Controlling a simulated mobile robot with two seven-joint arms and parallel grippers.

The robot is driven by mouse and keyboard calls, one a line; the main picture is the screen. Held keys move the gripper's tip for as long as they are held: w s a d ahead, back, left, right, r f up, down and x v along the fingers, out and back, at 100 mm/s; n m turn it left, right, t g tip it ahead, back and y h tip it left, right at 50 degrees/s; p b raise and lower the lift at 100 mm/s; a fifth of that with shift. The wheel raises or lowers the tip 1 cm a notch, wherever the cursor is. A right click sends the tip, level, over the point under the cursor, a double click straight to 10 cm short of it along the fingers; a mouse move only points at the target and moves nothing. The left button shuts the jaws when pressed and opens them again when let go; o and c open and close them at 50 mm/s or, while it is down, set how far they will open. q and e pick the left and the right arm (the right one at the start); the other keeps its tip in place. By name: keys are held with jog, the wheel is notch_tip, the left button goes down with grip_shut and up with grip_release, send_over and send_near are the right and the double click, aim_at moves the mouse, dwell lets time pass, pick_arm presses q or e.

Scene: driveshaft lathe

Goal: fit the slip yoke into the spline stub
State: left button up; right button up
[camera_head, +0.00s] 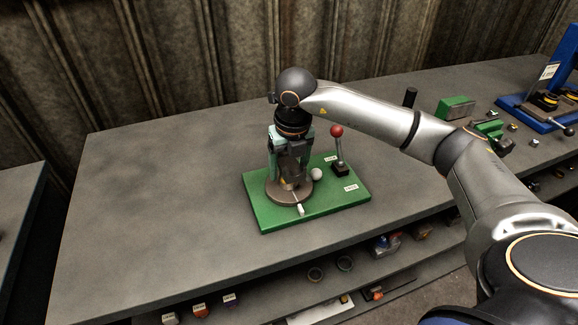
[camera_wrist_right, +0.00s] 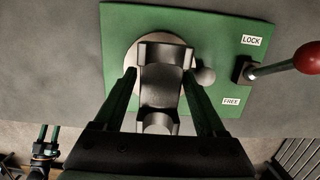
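The slip yoke (camera_wrist_right: 161,85) is a grey metal fork standing between the fingers of my right gripper (camera_wrist_right: 160,75). The fingers appear to press on both its sides. In the head view my right gripper (camera_head: 290,165) points down over a round brown base (camera_head: 275,194) on a green plate (camera_head: 330,208). The yoke is mostly behind the fingers there. The spline stub is hidden, so I cannot tell how far the yoke is in it. My left gripper (camera_wrist_right: 47,134) shows small at the lower left of the wrist view, its fingers apart and empty.
A red-knobbed lever (camera_head: 337,132) stands on the plate between LOCK and FREE labels, with a pale ball (camera_head: 316,174) beside it. A green block (camera_head: 455,107) and a blue fixture (camera_head: 540,105) are at the right. The bench's left side is clear.

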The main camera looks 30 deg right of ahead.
aim_at(292, 170)
jog(key=shift+o, duration=1.2)
jog(key=shift+f, duration=0.2)
jog(key=shift+r, duration=0.1)
notch_tip(292, 170, up, 12)
jog(key=s, duration=0.1)
jog(key=shift+s+a+r, duration=0.2)
jog(key=shift+s+r, duration=0.05)
jog(key=shift+s, duration=0.15)
